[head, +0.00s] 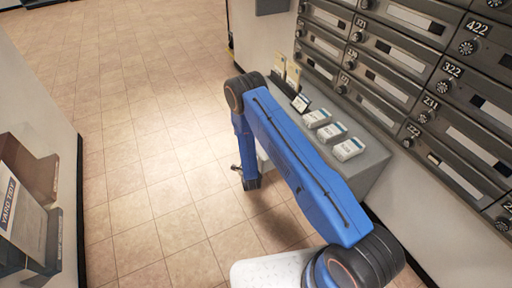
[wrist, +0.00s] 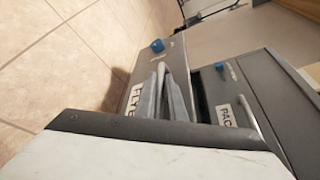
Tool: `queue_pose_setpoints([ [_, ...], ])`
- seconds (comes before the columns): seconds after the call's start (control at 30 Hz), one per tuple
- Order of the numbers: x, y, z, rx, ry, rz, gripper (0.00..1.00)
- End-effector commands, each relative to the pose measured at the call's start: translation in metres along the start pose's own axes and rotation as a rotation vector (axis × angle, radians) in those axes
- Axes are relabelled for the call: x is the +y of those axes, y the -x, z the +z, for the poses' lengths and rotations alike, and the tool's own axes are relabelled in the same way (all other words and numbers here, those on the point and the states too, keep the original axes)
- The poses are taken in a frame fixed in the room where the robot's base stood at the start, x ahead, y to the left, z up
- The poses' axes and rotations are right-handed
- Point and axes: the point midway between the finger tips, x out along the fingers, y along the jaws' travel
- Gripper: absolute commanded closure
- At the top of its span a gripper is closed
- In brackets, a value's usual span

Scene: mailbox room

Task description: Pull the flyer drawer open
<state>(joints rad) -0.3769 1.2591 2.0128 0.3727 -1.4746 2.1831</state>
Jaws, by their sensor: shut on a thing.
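The flyer drawer (wrist: 132,98) shows in the wrist view, with a partly hidden label that starts "FLYE" and a blue knob (wrist: 157,46) on its front. My gripper (wrist: 164,72) is shut on the drawer's handle (wrist: 163,78). The drawer front stands out from the unit, with a dark gap behind it, so the drawer is at least partly open. How far it is out is hard to tell. In the head view my blue arm hides the handle and most of the drawer.
A second drawer (wrist: 250,95) with a label starting "PAC" is beside it. The grey counter (head: 372,172) holds stacks of leaflets (head: 348,149) below the wall mailboxes (head: 400,60). A "Yard Tidy" box (head: 22,195) is at left. The tiled floor (head: 130,110) is clear.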

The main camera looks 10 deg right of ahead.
Motion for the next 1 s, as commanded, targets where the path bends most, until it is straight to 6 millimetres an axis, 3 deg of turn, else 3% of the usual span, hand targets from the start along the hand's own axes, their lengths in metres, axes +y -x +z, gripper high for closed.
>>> queue_pose_setpoints([
  [0.1, 0.015, 0.008, 0.02, -0.002, 0.001, 0.003, 1.0],
  [0.33, 0.031, 0.017, 0.041, 0.0, 0.001, 0.002, 1.0],
  [0.87, 0.036, 0.02, 0.048, 0.002, 0.0, 0.001, 1.0],
  [0.9, 0.036, 0.02, 0.048, 0.002, 0.0, 0.001, 0.83],
  [1.0, 0.036, 0.02, 0.048, 0.001, 0.0, 0.001, 0.83],
])
